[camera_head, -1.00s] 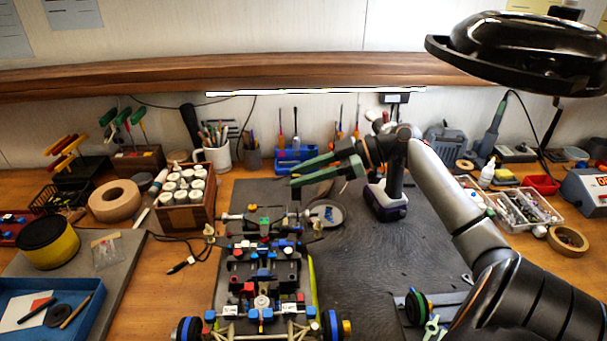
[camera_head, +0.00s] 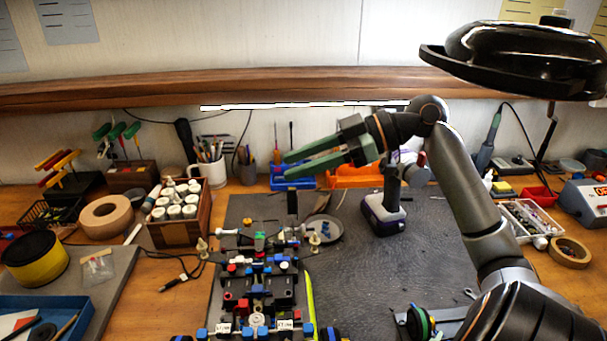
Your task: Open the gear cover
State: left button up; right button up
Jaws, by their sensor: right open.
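The RC racecar chassis (camera_head: 262,291) lies lengthwise on the grey mat, with black, red and blue parts along its middle. The gear cover cannot be told apart for certain among these parts. My right gripper (camera_head: 288,164) has green fingers pointing left. It is open and empty, above and beyond the far end of the chassis, touching nothing. My left gripper is not in view.
A purple-based drill (camera_head: 384,212) and a small round dish (camera_head: 323,229) stand behind and right of the chassis. A wooden box of white jars (camera_head: 182,228) is at the left. The grey mat (camera_head: 400,265) right of the chassis is mostly clear.

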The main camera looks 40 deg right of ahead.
jog(key=s+a+r+b, duration=0.1)
jog(key=s+a+r, duration=0.2)
jog(key=s+a, duration=0.1)
jog(key=shift+s+a, duration=0.4)
jog(key=shift+s, duration=0.4)
jog(key=shift+r, duration=0.1)
